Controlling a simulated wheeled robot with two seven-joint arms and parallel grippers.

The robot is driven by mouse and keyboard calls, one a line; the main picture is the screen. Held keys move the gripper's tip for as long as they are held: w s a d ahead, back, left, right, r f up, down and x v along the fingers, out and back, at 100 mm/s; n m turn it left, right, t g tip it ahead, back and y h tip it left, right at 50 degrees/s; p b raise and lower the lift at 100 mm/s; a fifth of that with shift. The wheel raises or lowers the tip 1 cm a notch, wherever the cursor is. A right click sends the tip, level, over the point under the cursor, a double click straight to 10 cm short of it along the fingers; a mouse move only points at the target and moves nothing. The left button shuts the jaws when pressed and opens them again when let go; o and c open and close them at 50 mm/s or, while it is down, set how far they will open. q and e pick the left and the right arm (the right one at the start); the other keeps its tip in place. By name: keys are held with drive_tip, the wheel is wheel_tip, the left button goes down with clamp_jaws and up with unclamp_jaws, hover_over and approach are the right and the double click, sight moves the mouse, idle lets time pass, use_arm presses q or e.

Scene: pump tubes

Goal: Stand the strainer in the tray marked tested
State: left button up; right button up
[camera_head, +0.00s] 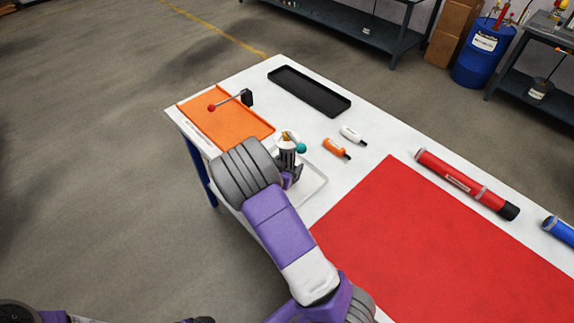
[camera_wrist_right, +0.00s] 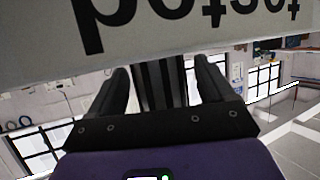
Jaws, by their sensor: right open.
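What looks like the strainer, a small upright piece with a pale top (camera_head: 287,144) and dark ribs, stands at the pale tray (camera_head: 319,190) near the table's left end. A teal ball and a brass-coloured part show beside its top. My right gripper (camera_head: 289,163) is open around or just beside it; my wrist hides much of the tray. In the right wrist view, a dark ribbed shape (camera_wrist_right: 160,88) shows between the open fingers. A pale strip (camera_wrist_right: 245,40) with upside-down lettering that seems to read "tested" crosses the top.
An orange tray or mat (camera_head: 222,122) at the left holds a red-balled lever (camera_head: 230,99). A long black tray (camera_head: 309,91) lies behind. A red mat (camera_head: 430,235) and red tube (camera_head: 465,184) lie farther right.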

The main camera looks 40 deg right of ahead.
drive_tip(key=shift+r, duration=0.1)
drive_tip(key=shift+a+r, duration=0.1)
drive_tip(key=shift+r, duration=0.1)
drive_tip(key=p+v, duration=0.3)
drive_tip(key=v, duration=0.8)
drive_tip(key=shift+s+a, duration=0.25)
drive_tip(key=shift+s, duration=0.05)
